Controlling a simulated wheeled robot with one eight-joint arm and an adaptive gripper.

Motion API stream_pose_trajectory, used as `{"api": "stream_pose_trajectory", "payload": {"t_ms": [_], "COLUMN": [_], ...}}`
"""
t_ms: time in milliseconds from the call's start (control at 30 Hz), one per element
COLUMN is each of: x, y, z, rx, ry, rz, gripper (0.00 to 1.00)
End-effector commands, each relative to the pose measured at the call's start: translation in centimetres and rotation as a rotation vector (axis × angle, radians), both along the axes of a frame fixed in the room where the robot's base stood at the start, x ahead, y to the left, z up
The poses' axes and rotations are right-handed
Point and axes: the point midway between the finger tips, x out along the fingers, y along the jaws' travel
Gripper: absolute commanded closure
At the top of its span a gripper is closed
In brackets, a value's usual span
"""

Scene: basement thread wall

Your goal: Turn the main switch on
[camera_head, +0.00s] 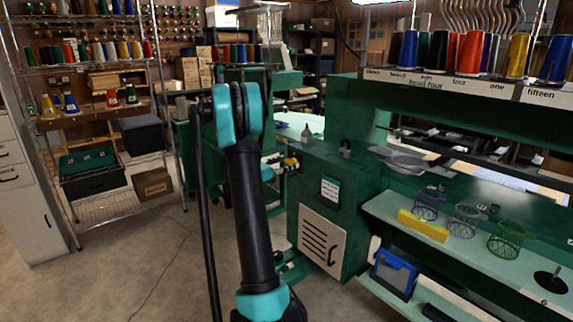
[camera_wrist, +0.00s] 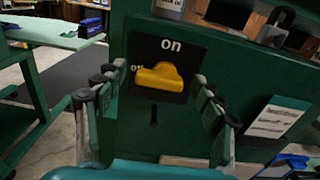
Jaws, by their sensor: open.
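The main switch is a yellow knob (camera_wrist: 160,76) on a black plate (camera_wrist: 172,48) fixed to a green cabinet face. The word "on" is printed above the knob. A second label at its left, partly covered by the knob, looks like "off". The knob's long side lies roughly level, toward that left label. My gripper (camera_wrist: 157,74) is open, with one finger on each side of the knob. I cannot tell whether either finger touches it. In the head view the gripper is mostly hidden behind my arm, beside the green cabinet (camera_head: 322,190).
A white label (camera_wrist: 275,122) and a padlock-like item (camera_wrist: 277,25) are right of the switch. A pale green table (camera_wrist: 50,32) is at the left. A long green machine (camera_head: 450,115) with thread cones and wire baskets stands right. Open concrete floor (camera_head: 130,265) lies left of my arm.

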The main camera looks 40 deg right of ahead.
Motion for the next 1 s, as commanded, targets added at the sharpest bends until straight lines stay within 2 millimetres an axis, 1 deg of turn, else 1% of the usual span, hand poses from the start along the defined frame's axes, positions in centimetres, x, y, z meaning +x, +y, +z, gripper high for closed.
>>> {"api": "stream_pose_trajectory", "payload": {"t_ms": [67, 467, 767, 1000], "x": [-0.01, -0.02, -0.04, -0.10], "y": [0.01, 0.03, 0.04, 0.04], "z": [0.00, 0.00, 0.02, 0.10], "rx": [0.000, 0.000, 0.003, 0.013], "ry": [0.000, 0.000, -0.035, -0.167], "rz": [0.000, 0.000, 0.000, 0.000], "gripper": [0.31, 0.81, 0.81, 0.81]}}
